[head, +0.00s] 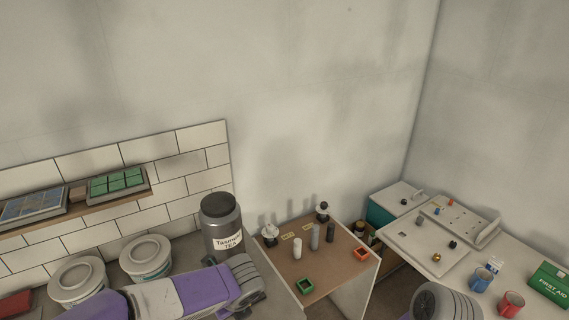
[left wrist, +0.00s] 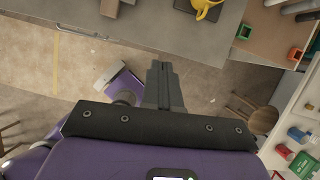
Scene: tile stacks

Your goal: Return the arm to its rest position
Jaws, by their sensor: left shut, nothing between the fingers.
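My left arm (head: 185,292), purple and grey, reaches across the bottom of the head view in front of the counter; its fingers are not visible there. In the left wrist view my left gripper (left wrist: 165,85) has its two dark fingers together with nothing between them. It points over open floor, apart from the counter edge. A grey rounded part of my right arm (head: 442,302) shows at the bottom right of the head view; its gripper is out of sight.
A dark tea canister (head: 220,225) and white-lidded tubs (head: 146,258) stand by the left arm. A brown-topped table (head: 340,268) carries small pieces. In the left wrist view, a yellow cup (left wrist: 208,9) sits on the counter and a wooden stool (left wrist: 250,113) stands on the floor.

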